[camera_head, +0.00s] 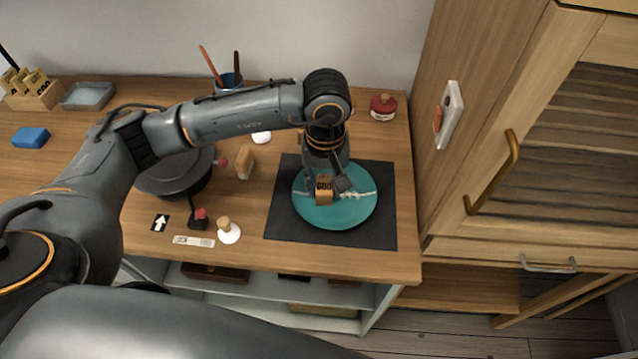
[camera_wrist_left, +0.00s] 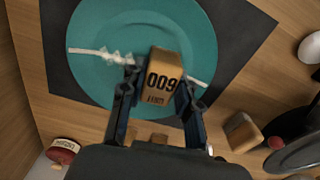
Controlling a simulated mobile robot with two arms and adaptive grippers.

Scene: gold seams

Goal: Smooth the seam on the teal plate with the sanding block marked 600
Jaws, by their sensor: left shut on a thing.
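The teal plate (camera_head: 345,214) lies on a dark mat (camera_head: 285,222) near the right end of the workbench. A pale, rough seam (camera_head: 362,194) runs across the plate. It also shows in the left wrist view (camera_wrist_left: 88,51), with a lumpy part just left of the block. My left gripper (camera_head: 325,186) is shut on the sanding block marked 600 (camera_head: 324,190), over the middle of the plate at the seam. In the left wrist view the block (camera_wrist_left: 162,78) covers part of the seam. I cannot tell whether it touches the plate. My right gripper is not in view.
A wooden block (camera_head: 245,163) and a dark round turntable (camera_head: 172,178) are left of the mat. A white stamp-like item (camera_head: 228,231) stands near the front edge. A red-lidded jar (camera_head: 383,107) is at the back right. A wooden cabinet (camera_head: 500,160) borders the bench on the right.

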